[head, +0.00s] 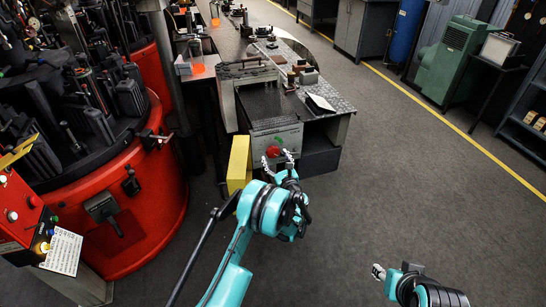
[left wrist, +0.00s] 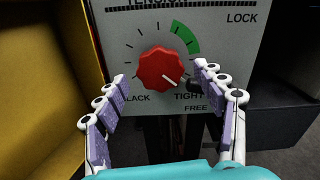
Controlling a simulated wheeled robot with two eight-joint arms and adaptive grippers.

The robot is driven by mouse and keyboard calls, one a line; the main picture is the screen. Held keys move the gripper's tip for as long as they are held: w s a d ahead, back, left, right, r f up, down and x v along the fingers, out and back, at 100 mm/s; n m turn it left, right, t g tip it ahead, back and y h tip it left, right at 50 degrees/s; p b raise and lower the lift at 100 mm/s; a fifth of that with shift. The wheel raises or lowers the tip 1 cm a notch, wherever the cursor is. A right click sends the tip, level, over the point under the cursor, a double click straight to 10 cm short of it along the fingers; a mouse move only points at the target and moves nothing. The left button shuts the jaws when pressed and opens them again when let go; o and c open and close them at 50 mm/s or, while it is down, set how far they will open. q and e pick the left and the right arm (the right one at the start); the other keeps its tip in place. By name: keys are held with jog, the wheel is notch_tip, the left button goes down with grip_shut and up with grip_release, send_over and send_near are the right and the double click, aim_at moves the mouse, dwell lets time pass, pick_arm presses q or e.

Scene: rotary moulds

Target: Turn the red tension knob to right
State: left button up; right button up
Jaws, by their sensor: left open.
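The red tension knob (left wrist: 161,68) sits on a grey dial panel (left wrist: 225,55), and it also shows in the head view (head: 273,151). A white mark on the knob points to the lower right, towards the word "TIGHT". A green arc (left wrist: 186,37) lies above and to the right of the knob. My left gripper (head: 277,158) is open in front of the panel. In the left wrist view its fingers (left wrist: 160,78) stand on either side of the knob, with a visible gap on each side. My right gripper (head: 378,272) is at the lower right of the head view, away from the panel.
A yellow block (head: 239,163) stands left of the panel. A workbench (head: 335,97) with tools extends behind it. A large red rotary machine (head: 130,210) is at the left, with a red control box (head: 20,215) nearer. Open floor (head: 400,170) lies to the right.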

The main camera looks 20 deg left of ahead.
aim_at(274, 154)
pick_arm(q)
jog(key=shift+b+x, duration=0.35)
jog(key=shift+x, duration=1.25)
jog(key=c, duration=1.2)
jog(key=shift+o, duration=0.2)
